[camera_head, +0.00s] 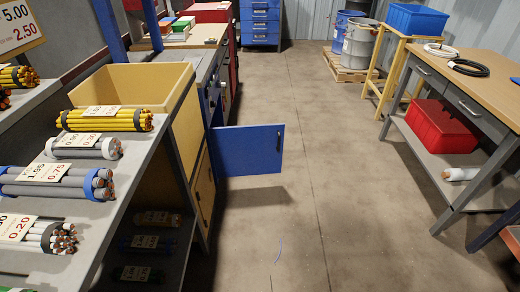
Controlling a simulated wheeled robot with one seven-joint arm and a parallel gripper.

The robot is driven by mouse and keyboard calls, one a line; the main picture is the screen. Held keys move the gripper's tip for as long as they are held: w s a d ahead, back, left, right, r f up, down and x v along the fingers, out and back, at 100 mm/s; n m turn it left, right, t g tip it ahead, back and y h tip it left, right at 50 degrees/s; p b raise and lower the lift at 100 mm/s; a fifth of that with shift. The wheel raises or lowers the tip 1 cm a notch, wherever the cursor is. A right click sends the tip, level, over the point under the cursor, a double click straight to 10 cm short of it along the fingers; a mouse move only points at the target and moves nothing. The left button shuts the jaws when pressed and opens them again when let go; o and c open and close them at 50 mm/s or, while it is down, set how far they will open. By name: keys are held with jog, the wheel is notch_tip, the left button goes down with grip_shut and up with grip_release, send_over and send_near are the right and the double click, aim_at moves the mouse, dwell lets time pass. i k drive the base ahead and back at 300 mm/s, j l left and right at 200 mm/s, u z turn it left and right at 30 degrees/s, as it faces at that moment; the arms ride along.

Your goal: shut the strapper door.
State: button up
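A blue door (249,150) stands swung out into the aisle from a blue and grey machine (214,100) on the left. It is open, roughly square to the machine's front, with a small dark handle near its free upper right corner. I take this to be the strapper door, though no label on it can be read. The inside of the machine behind the door is mostly hidden. My gripper is not in view.
A shelf with cable bundles (105,119) and a yellow bin (140,82) stand at left. A workbench (465,85) with a red crate (440,126) stands at right. Drums (358,44) are at the back. The aisle floor (330,180) is clear.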

aim_at(238, 151)
jog(key=i+l+u, duration=0.2)
jog(key=i, duration=0.25)
jog(key=i+l+u, duration=0.2)
jog(key=i, duration=0.25)
jog(key=i+u, duration=0.15)
jog(key=u, duration=0.5)
jog(key=i+l+u, duration=0.1)
jog(key=l, duration=0.2)
jog(key=i+l+u, duration=0.1)
jog(key=i+l, duration=0.15)
jog(key=i+l+u, duration=0.1)
jog(key=l, duration=0.35)
jog(key=i+l+u, duration=0.1)
jog(key=l, duration=0.25)
jog(key=i+l, duration=0.2)
jog(key=l, duration=0.15)
jog(key=u, duration=0.05)
